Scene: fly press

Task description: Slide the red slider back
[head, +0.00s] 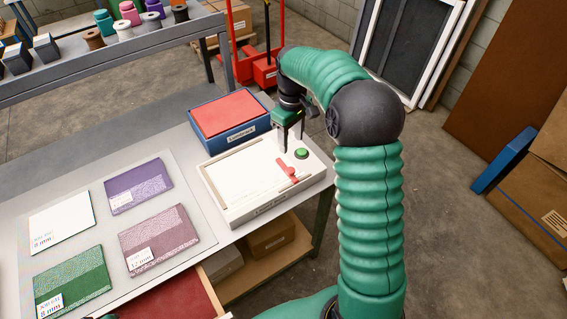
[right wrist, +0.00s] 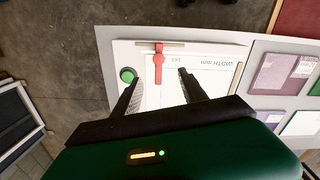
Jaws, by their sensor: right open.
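My right gripper (head: 289,143) is over the back right part of the device, behind the slider. In the right wrist view my right gripper (right wrist: 157,77) is open, with nothing between its fingers. The left gripper is not in view.
A green button (head: 301,153) is on the device near the slider and close to my right gripper. A blue box with a red top (head: 224,112) stands behind the device. Purple, mauve, green and white sample cards (head: 139,186) lie to the left on the table.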

